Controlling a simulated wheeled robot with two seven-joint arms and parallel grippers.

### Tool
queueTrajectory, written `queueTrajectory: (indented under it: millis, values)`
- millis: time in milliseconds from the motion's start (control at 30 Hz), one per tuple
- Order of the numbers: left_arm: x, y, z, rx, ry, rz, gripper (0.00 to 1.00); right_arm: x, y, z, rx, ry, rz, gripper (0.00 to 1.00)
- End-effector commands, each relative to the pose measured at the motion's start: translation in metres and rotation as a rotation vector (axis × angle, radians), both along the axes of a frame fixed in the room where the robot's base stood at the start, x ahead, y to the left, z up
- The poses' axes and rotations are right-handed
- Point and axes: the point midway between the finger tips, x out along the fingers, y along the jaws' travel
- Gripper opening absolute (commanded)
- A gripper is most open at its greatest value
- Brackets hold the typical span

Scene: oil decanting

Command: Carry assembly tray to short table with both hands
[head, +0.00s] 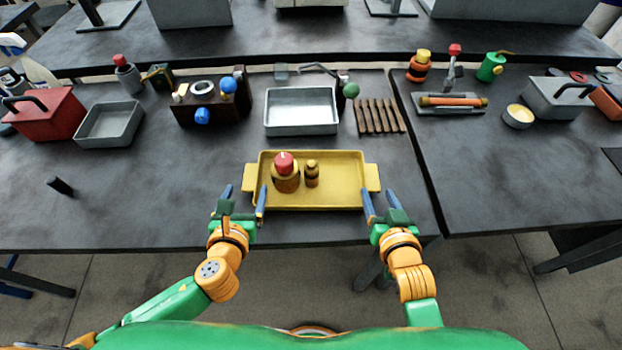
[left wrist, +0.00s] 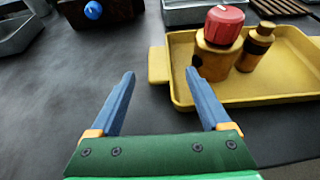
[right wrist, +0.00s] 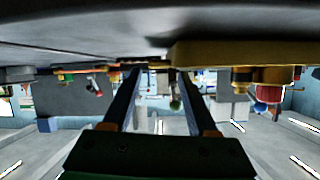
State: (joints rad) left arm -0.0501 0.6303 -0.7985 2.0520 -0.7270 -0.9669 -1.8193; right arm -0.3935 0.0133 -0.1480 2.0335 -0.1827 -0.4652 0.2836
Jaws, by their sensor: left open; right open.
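The yellow assembly tray (head: 335,196) lies on the dark table with a handle at each end. A brass bottle with a red cap (head: 285,177) and a smaller brass bottle (head: 312,174) stand upright in its left half. My left gripper (head: 244,193) is open and empty just in front of the left handle (left wrist: 158,65), which shows beyond the fingertips, nearer the right finger. My right gripper (head: 380,193) is open and empty just in front of the right handle (head: 373,178). The right wrist view appears upside down and shows the tray (right wrist: 215,51) beside the fingers.
Behind the tray are a grey metal tray (head: 302,125), a slatted brown rack (head: 380,117) and a dark box with blue knobs (head: 208,106). A red toolbox (head: 45,115) stands at the left. A narrow gap separates this table from the right-hand table (head: 500,180).

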Motion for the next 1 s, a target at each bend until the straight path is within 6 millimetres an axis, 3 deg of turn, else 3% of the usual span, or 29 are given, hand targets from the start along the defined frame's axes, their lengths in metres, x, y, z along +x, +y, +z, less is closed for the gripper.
queueTrajectory:
  millis: [400,800,867,1000]
  values:
    - [0.055,0.001,-0.022,-0.001,-0.001,0.003,0.81,0.055,0.004,-0.022,0.000,-0.001,0.000,0.59]
    - [0.063,0.001,-0.026,-0.002,0.000,0.001,0.81,0.063,0.005,-0.026,0.000,0.000,0.000,0.59]
    - [0.063,0.001,-0.026,-0.002,0.000,0.001,0.67,0.063,0.005,-0.026,0.000,0.000,0.000,0.45]
    - [0.063,0.001,-0.026,-0.002,0.000,0.001,0.29,0.063,0.005,-0.026,0.000,0.000,0.000,0.07]
